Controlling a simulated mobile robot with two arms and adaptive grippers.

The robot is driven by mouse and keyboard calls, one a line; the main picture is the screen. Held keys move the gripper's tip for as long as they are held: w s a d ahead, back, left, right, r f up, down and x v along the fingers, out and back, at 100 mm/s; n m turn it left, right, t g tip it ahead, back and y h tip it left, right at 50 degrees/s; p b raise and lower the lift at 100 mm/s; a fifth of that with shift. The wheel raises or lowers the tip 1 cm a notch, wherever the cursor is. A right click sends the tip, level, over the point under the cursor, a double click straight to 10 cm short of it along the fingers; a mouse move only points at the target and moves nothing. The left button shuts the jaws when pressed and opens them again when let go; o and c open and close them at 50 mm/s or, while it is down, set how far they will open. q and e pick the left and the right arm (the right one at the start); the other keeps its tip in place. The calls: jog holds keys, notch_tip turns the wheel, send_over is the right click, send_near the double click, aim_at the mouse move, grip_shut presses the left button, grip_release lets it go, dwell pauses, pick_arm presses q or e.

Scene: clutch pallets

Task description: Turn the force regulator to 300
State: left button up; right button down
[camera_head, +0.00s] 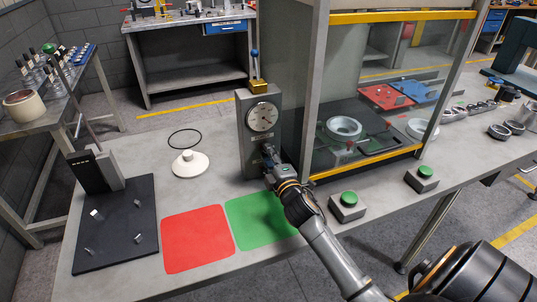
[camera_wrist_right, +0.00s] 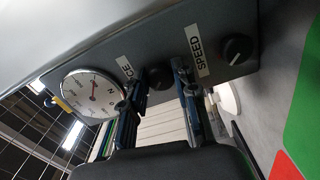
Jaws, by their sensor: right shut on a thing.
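The grey control box (camera_head: 243,130) stands upright on the workbench, with a round white gauge (camera_head: 262,117) on its front. In the right wrist view the gauge (camera_wrist_right: 93,95) has a thin needle, but its reading is too small to tell. My right gripper (camera_head: 269,158) is at the lower front of the box. Its fingers (camera_wrist_right: 160,80) are shut on the dark force regulator knob (camera_wrist_right: 159,73), beside a partly hidden label ending in "CE". A second black knob (camera_wrist_right: 237,48) beside the "SPEED" label is free. My left gripper is not in view.
A red mat (camera_head: 198,238) and a green mat (camera_head: 250,232) lie in front of the box. Green push buttons (camera_head: 348,199) stand to the right, below a glass-walled press cabinet (camera_head: 400,70). A white disc with a knob (camera_head: 190,165) and a black tray (camera_head: 117,220) are left.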

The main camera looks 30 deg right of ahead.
jog(key=shift+f+m+p, duration=0.1)
jog(key=shift+m+p, duration=0.7)
jog(key=shift+m, duration=2.9)
jog(key=c, duration=1)
grip_release()
jog(key=shift+c, duration=0.2)
jog(key=v, duration=1.2)
